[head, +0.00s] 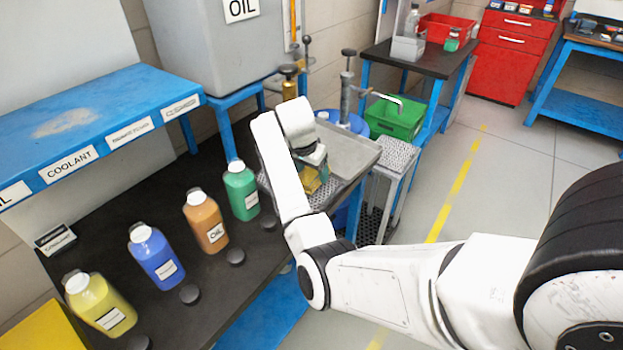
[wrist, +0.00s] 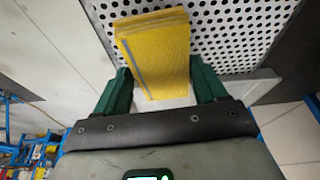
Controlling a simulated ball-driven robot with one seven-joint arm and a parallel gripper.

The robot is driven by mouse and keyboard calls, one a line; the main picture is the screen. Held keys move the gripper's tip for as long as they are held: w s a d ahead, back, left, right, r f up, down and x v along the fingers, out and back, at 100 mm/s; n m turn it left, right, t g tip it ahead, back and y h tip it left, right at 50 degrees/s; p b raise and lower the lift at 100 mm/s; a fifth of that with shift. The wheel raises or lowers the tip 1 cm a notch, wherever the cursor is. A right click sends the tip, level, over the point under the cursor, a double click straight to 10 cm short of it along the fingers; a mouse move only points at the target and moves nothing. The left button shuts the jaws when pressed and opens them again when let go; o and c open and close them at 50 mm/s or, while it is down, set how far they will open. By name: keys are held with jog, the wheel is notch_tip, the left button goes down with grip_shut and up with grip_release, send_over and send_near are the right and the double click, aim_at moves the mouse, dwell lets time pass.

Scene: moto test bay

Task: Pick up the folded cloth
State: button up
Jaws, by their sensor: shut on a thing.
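The folded cloth (wrist: 160,58) is yellow with a grey stripe along one side. In the wrist view it sits between the two green fingers of my gripper (wrist: 161,90), which are shut on it. The cloth lies in front of a white perforated surface in that view; I cannot tell whether it still touches it. In the head view the cloth (head: 312,183) shows as a small yellow patch below my wrist, near the grey tray, and my arm hides part of it. My fingers are mostly hidden there.
A grey tray (head: 345,150) and a perforated stand (head: 397,158) are right of my wrist. Yellow, blue, orange and green (head: 241,190) bottles stand on the dark bench (head: 215,262) to the left. A green crate (head: 394,121) is behind. The floor at right is clear.

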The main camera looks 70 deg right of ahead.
jog(key=s+a+r+p, duration=0.4)
jog(key=s+a+r, duration=0.4)
jog(key=s+r, duration=0.2)
jog(key=shift+s+p, duration=0.4)
jog(key=shift+s, duration=0.4)
